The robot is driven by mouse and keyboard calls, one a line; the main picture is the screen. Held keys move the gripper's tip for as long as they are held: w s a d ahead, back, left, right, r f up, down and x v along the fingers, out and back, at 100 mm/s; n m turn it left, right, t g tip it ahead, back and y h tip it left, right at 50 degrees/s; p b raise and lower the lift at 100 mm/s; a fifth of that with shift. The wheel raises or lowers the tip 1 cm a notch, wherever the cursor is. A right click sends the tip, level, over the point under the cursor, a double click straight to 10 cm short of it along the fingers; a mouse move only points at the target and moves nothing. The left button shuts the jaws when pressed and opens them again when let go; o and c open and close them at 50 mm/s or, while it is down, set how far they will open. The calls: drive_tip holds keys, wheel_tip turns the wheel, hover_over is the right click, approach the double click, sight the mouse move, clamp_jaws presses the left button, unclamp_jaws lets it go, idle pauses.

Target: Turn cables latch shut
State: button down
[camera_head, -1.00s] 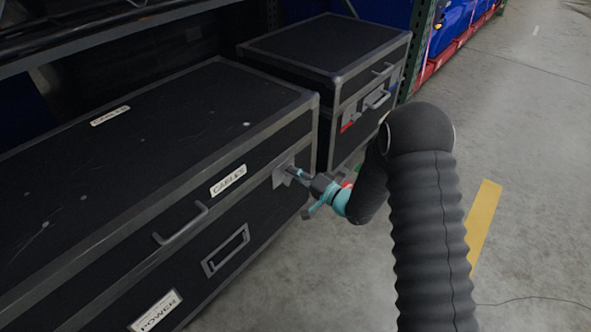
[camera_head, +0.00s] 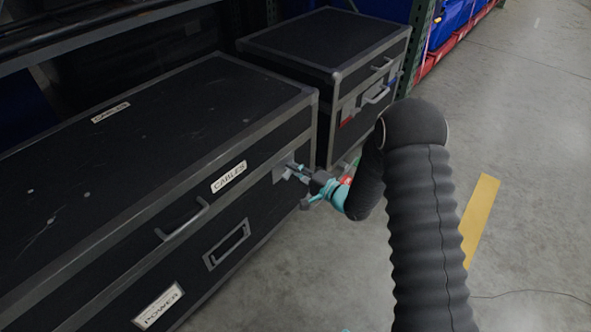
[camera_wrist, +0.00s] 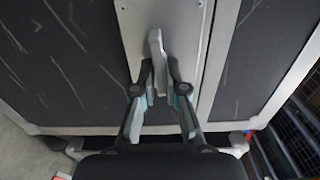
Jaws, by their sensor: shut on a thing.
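The black case labelled CABLES (camera_head: 228,177) stands at the left with its lid down. Its latch is a grey plate near the right front corner, partly hidden behind my gripper (camera_head: 297,171) in the head view. In the wrist view the latch plate (camera_wrist: 188,20) spans the seam between lid and body, and a pale upright latch tab (camera_wrist: 157,50) stands out from it. My gripper (camera_wrist: 160,82) is shut on the lower part of this tab, one finger on each side. The exact turn of the latch is hard to tell.
A second black case (camera_head: 330,45) with handles and a red tag stands behind at the right. The CABLES case has a handle (camera_head: 182,220) and a POWER label (camera_head: 158,306) on its front. Open concrete floor (camera_head: 530,130) lies to the right.

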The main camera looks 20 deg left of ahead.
drive_tip(key=shift+s+a+f, duration=0.1)
drive_tip(key=shift+s+f, duration=0.15)
drive_tip(key=c, duration=1.3)
unclamp_jaws()
drive_tip(key=shift+a, duration=0.1)
drive_tip(key=shift+w+r, duration=0.1)
drive_tip(key=shift+r, duration=0.05)
drive_tip(key=shift+d, duration=0.25)
drive_tip(key=v, duration=1.2)
drive_tip(key=shift+a, duration=0.1)
